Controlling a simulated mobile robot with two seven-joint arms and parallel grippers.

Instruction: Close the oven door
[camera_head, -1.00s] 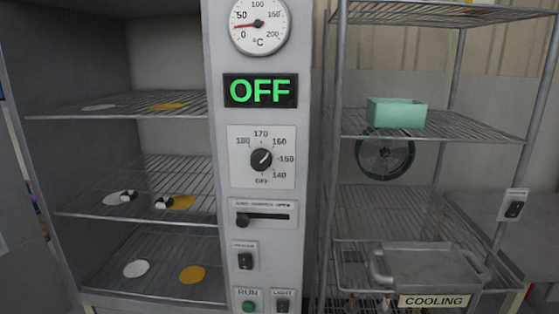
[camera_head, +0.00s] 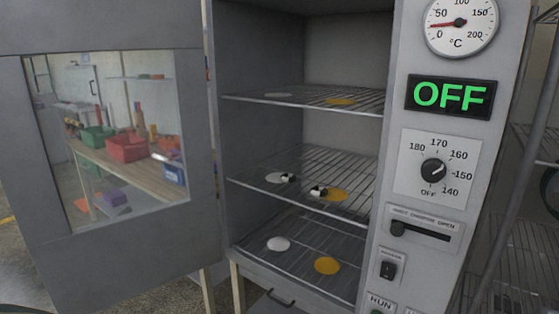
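The oven (camera_head: 385,60) stands in the middle with its chamber exposed. Its grey door (camera_head: 110,240) hangs open at the left, swung out from the oven's left side. The door has a window (camera_head: 115,140) through which a workbench shows. No handle is visible on the part of the door in view. Inside are wire racks (camera_head: 305,172) with white and yellow discs and small black-and-white pieces on the middle rack. Neither of my grippers is in view.
The control panel (camera_head: 434,170) has a green OFF display (camera_head: 450,96), a dial gauge (camera_head: 461,24) and a knob. A wire shelf rack (camera_head: 520,200) stands at the right. Bare floor (camera_head: 150,290) shows beneath the door.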

